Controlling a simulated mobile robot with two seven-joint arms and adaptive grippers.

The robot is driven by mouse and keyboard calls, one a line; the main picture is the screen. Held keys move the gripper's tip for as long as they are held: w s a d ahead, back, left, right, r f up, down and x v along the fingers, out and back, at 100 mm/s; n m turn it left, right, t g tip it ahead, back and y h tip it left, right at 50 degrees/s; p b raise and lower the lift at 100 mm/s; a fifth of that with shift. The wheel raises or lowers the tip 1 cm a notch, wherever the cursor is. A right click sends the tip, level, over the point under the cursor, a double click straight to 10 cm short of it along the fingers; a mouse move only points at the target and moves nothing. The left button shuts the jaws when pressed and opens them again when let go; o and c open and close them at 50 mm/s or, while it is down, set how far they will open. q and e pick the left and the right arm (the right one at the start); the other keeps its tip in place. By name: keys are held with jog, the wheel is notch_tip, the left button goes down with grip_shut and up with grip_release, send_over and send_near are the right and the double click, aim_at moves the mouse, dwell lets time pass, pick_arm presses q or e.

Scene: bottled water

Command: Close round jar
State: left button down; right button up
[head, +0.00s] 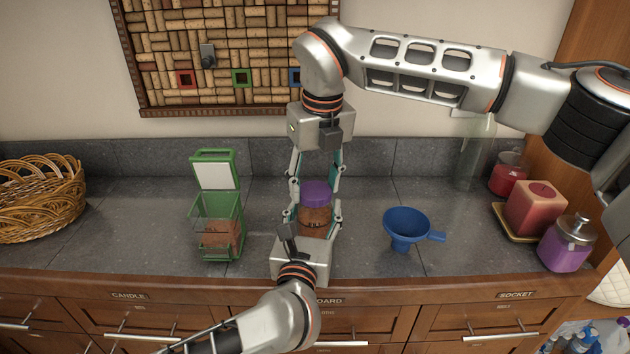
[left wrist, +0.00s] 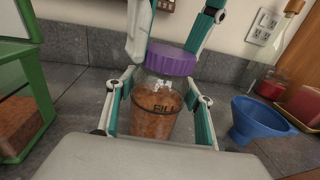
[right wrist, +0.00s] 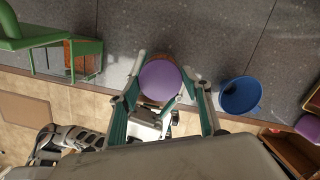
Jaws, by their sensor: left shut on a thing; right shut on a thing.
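The round jar (head: 314,213) stands on the grey counter, clear with brown contents. My left gripper (head: 315,222) is shut on the jar body from the front. My right gripper (head: 317,190) comes down from above and is shut on the lid, its fingers on either side.
A green framed container (head: 216,212) with brown contents stands left of the jar. A blue funnel (head: 405,228) stands to the right. A wicker basket (head: 40,198) is far left.

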jog(key=m, duration=0.5)
jog(key=shift+h, duration=0.4)
jog(key=m, duration=0.4)
jog(key=shift+h, duration=0.3)
jog(key=m, duration=0.6)
jog(key=shift+a+m+g+h, duration=0.1)
jog(key=shift+m+g+h, duration=0.2)
jog(key=shift+m+h, duration=0.1)
jog(key=m, duration=0.4)
jog(key=shift+m+g, duration=0.3)
jog(key=m, duration=0.4)
jog(key=shift+w+g, duration=0.1)
jog(key=shift+g, duration=0.2)
jog(key=m, duration=0.4)
jog(key=shift+m+g, duration=0.3)
jog(key=shift+g, duration=0.1)
jog(key=m, duration=0.4)
jog(key=shift+m, duration=0.3)
jog(key=m, duration=0.3)
jog(key=shift+a+f+g+y, duration=0.1)
jog(key=shift+f+g+y, duration=0.05)
jog(key=shift+g+y, duration=0.25)
jog(key=shift+m, duration=1.1)
jog(key=o, duration=0.8)
